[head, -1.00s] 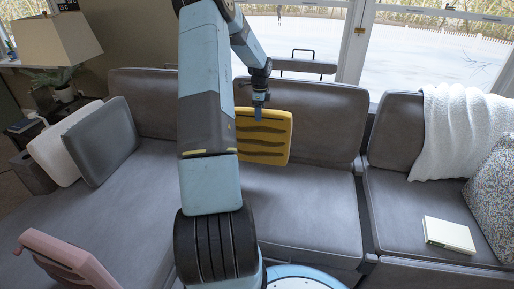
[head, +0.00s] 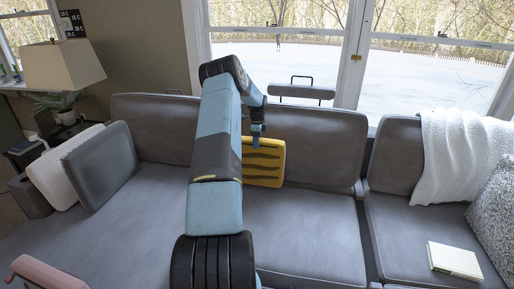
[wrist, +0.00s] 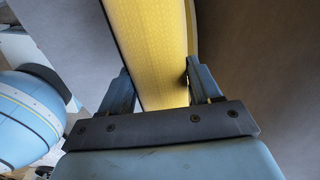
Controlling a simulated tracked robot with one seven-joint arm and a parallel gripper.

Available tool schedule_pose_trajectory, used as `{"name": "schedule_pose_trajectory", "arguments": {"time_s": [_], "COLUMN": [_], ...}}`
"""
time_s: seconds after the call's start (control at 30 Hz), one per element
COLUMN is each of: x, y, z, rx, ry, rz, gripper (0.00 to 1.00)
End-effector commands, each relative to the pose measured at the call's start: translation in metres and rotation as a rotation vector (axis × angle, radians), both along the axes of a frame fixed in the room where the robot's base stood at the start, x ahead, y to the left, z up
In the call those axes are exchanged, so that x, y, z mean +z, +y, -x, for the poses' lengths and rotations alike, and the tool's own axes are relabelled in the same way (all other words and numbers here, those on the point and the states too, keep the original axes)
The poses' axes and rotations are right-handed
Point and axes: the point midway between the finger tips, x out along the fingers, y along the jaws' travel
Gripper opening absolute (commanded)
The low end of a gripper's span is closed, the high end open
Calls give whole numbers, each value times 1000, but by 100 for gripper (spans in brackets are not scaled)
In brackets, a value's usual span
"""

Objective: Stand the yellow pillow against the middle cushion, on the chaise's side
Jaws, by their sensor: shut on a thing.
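The yellow pillow (head: 264,165) with dark wavy stripes stands roughly upright at the left part of the middle back cushion (head: 325,145), on the side toward the chaise (head: 85,245). My arm covers its left part in the head view. My gripper (head: 257,140) is at the pillow's upper edge. In the wrist view, the pillow (wrist: 155,45) passes between the two fingers of my gripper (wrist: 159,72), which is shut on it. I cannot tell whether the pillow's back touches the cushion.
A grey pillow (head: 100,165) and a white pillow (head: 58,165) lean at the left end. A pink object (head: 45,273) is at lower left. A book (head: 455,260), white throw (head: 455,150) and patterned pillow (head: 495,215) are at right. The middle seat (head: 300,230) is clear.

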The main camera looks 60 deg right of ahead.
Motion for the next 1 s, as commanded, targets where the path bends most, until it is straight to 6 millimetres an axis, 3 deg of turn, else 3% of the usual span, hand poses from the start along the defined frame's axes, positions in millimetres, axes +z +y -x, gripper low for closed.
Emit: {"name": "schedule_pose_trajectory", "arguments": {"time_s": [0.17,0.4,0.77,0.8,1.0], "x": [-7,-35,-38,-39,-39], "y": [-5,-5,-5,-5,-5], "z": [-3,-4,-4,-3,-4], "rx": [1,1,1,1,1], "ry": [0,0,0,0,0], "rz": [1,1,1,0,0], "gripper": [0,0,0,66,85]}}
